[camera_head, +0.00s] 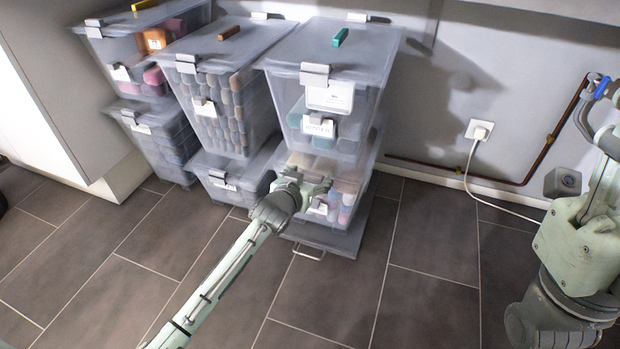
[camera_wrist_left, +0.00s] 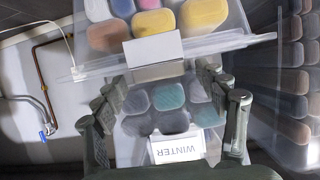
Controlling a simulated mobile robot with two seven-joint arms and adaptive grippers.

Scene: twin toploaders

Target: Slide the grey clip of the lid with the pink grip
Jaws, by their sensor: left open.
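No pink grip on a lid shows in either view. My left gripper (camera_head: 305,182) is open at the front of the lower right bin (camera_head: 344,204), just below the bin above it. It covers part of the lower bin's lid edge. In the left wrist view my left gripper's fingers (camera_wrist_left: 165,82) stand apart, with nothing held between them. Past them is the lower bin's lid edge (camera_wrist_left: 215,46), with a white plate (camera_wrist_left: 152,48) by it; I cannot tell whether it is a clip or label. A grey clip (camera_head: 314,75) sits on the upper right bin's lid.
The top lids carry yellow (camera_head: 144,5), brown (camera_head: 229,33) and teal grips (camera_head: 340,38). A bin labelled WINTER (camera_wrist_left: 178,148) shows upside down in the left wrist view. My right arm (camera_head: 580,245) is at the right edge. A white plug (camera_head: 480,129) has a hanging cable.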

